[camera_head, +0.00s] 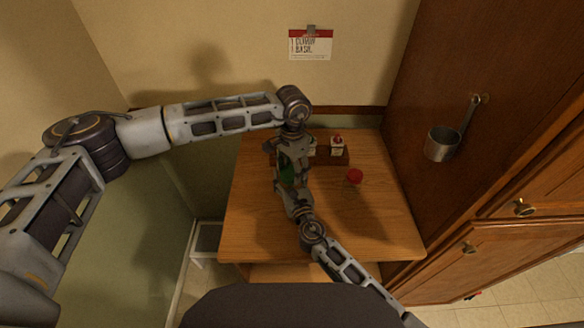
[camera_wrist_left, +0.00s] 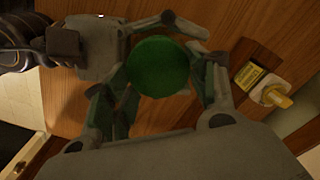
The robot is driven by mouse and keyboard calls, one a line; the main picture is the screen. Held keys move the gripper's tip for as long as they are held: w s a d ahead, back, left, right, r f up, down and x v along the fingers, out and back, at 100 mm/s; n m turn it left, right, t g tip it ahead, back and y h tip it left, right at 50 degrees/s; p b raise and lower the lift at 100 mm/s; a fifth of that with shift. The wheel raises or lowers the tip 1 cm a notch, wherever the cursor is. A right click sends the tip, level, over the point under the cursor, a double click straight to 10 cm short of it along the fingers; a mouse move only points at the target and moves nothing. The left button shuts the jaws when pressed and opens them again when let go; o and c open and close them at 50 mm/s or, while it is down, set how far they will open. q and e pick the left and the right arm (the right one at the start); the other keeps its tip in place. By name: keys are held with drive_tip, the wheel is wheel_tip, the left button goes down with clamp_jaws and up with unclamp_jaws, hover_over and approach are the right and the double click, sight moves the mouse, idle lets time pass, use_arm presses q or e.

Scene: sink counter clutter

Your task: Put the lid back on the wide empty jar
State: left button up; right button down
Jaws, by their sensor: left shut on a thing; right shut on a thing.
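A round green lid (camera_wrist_left: 160,66) lies between the fingers of my left gripper (camera_wrist_left: 165,78) in the left wrist view. In the head view a little green shows between my left gripper (camera_head: 291,163), which comes from above, and my right gripper (camera_head: 288,183), which comes from the front. My left gripper is shut on the lid. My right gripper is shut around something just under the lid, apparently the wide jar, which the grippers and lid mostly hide. I cannot tell whether the lid touches the jar's rim.
A red-topped round thing (camera_head: 354,176) stands right of my grippers on the wooden counter (camera_head: 375,215). A metal ladle (camera_head: 442,145) hangs on the cabinet side at right. The counter's front right is clear.

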use_arm(q)
drive_tip(key=shift+w+m, duration=0.1)
drive_tip(key=shift+m, duration=0.6)
drive_tip(key=o, duration=0.7)
drive_tip(key=shift+c, duration=0.2)
drive_tip(key=shift+r, duration=0.1)
drive_tip(key=shift+r, duration=2.15)
drive_tip(key=shift+f, duration=0.1)
drive_tip(key=shift+c, duration=0.3)
